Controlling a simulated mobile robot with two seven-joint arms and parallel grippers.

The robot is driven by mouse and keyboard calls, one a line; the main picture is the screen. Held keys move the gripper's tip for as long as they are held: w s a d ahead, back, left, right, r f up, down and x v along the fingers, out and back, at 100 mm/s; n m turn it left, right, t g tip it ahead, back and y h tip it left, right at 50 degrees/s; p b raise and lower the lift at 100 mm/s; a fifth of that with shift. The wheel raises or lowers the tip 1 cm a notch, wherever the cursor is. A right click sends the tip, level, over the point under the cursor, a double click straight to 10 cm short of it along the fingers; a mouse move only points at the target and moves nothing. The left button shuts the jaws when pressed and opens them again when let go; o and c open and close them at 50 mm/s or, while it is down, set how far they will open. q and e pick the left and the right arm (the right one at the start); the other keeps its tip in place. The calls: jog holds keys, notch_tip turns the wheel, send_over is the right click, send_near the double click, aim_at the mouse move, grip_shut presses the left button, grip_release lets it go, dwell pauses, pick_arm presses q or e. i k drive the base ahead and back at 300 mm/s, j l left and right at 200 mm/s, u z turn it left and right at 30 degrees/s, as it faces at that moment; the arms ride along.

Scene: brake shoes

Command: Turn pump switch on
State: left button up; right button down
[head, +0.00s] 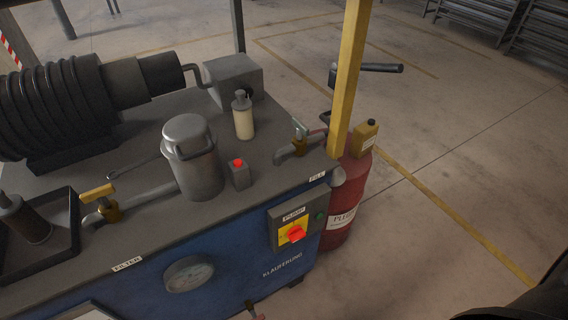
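The pump switch is a red knob (296,235) on a yellow plate, set in a grey box (275,225) labelled PUMP. The box is on the blue front of the machine (225,262), near its right corner. A dark green round lamp or button (320,216) sits on the box to the right of the knob. It does not look lit. Neither of my grippers can be made out in the head view. A dark shape at the lower right edge may be part of my arm. Nothing touches the knob.
On the grey top are a metal canister (191,165), a red-button box (239,174), a bottle (243,118) and a yellow-handled valve (104,205). A yellow post (350,80) and red drum (345,205) stand at the right corner. Floor on the right is clear.

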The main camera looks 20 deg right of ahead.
aim_at(296, 233)
jog(key=z, duration=0.95)
